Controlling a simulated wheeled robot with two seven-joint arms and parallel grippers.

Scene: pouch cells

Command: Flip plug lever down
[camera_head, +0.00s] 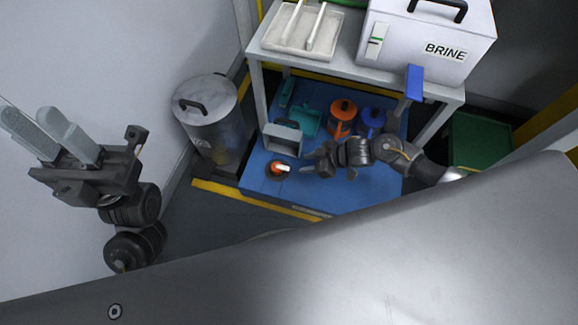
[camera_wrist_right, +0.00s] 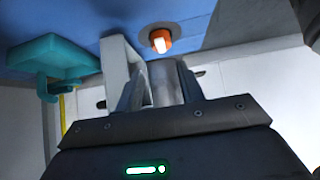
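The plug lever (camera_head: 283,168) is a small orange piece with a white end, on a dark round base on the blue platform. It also shows in the right wrist view as an orange and white lever (camera_wrist_right: 160,40) on a grey disc, just beyond the fingers. My right gripper (camera_head: 306,168) is beside the lever, to its right, apparently not touching it. My left gripper (camera_head: 48,130) is raised far left, open and empty, away from the platform.
A grey open box (camera_head: 283,140) stands close behind the lever, with a teal tray (camera_head: 306,122) behind it. An orange pot (camera_head: 342,117) and a blue pot (camera_head: 371,120) stand nearby. The shelf (camera_head: 330,67) holding the BRINE box (camera_head: 425,48) overhangs the platform. A metal bin (camera_head: 215,120) stands left.

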